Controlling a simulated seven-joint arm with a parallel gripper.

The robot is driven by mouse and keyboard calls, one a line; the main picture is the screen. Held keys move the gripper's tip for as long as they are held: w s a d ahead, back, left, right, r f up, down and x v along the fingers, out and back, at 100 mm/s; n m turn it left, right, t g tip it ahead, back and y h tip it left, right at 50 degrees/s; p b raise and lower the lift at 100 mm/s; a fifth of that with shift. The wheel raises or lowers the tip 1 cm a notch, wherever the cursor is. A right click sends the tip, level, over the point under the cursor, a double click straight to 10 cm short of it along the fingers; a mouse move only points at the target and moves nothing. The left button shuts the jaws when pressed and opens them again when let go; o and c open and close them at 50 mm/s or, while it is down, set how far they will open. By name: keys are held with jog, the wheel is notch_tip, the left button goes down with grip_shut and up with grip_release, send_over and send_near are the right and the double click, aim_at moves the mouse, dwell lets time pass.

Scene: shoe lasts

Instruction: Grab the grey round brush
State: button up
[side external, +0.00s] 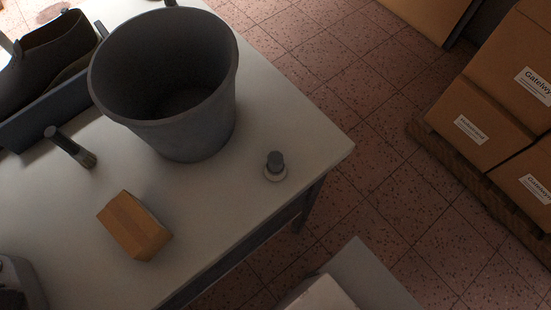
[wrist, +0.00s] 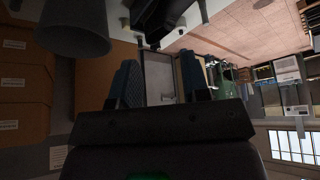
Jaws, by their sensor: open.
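A small grey upright cylinder on a pale round base (side external: 275,165) stands near the table's right corner in the side external view. A second brush-like thing, with a dark grey handle and brownish bristles (side external: 70,147), lies on the table at the left. I cannot tell for sure which of the two is the grey round brush. My gripper (wrist: 160,85) shows in the wrist view with its two dark fingers apart and nothing between them. I cannot make out my gripper in the side external view, nor either brush in the wrist view.
A large dark grey bucket (side external: 165,85) stands on the white table (side external: 215,205) between the two brush-like things. A brown block (side external: 135,226) lies in front. A dark shoe (side external: 45,60) is at the back left. Cardboard boxes (side external: 480,120) stand at the right, off the table.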

jog(key=o, duration=0.4)
